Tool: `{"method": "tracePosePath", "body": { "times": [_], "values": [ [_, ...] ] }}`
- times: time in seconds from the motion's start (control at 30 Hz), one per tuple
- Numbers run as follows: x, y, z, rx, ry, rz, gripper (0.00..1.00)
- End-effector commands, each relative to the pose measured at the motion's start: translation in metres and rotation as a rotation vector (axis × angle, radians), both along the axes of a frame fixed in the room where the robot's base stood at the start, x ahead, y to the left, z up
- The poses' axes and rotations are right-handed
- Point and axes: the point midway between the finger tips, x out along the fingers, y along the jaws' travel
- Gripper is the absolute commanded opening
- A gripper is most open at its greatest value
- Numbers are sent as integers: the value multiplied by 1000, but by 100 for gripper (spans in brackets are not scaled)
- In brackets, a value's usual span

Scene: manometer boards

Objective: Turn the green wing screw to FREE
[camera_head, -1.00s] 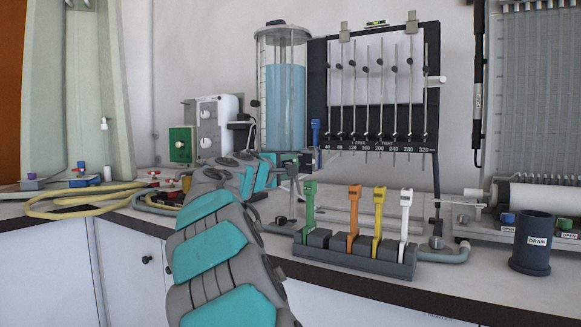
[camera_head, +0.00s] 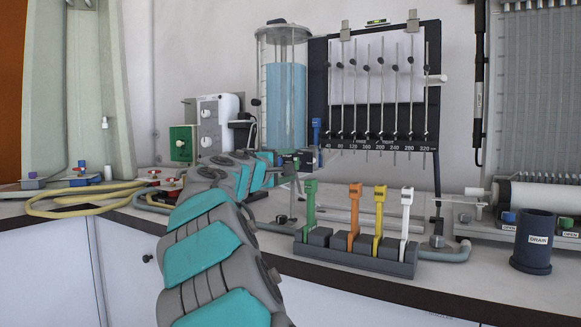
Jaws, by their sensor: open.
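The manometer board (camera_head: 375,85) is a dark panel with several thin upright rods and a number scale along its lower edge. Small FREE and TIGHT lettering shows under the scale, too small to read well. A blue knob (camera_head: 316,131) sits at the board's left edge. My gripper (camera_head: 304,160) is open beside the board's lower left corner, its fingers small and partly merged with what is behind. No other wing screw shows clearly.
Below the board, a grey valve block (camera_head: 352,258) carries upright green, orange, yellow and white levers. A water cylinder (camera_head: 284,95) stands behind my arm. A dark DRAIN cup (camera_head: 533,240) stands at the right. Yellow hose (camera_head: 75,210) lies on the bench at the left.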

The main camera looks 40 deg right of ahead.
Motion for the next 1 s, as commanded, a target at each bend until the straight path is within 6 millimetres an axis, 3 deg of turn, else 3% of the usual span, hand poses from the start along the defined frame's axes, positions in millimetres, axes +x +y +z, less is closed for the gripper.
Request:
{"method": "tracePosePath", "body": {
  "times": [0.4, 1.0],
  "values": [
    [-23, 56, -1, 0, 1, -1, 75],
    [-26, 60, -1, 5, 2, 1, 75]
  ]
}}
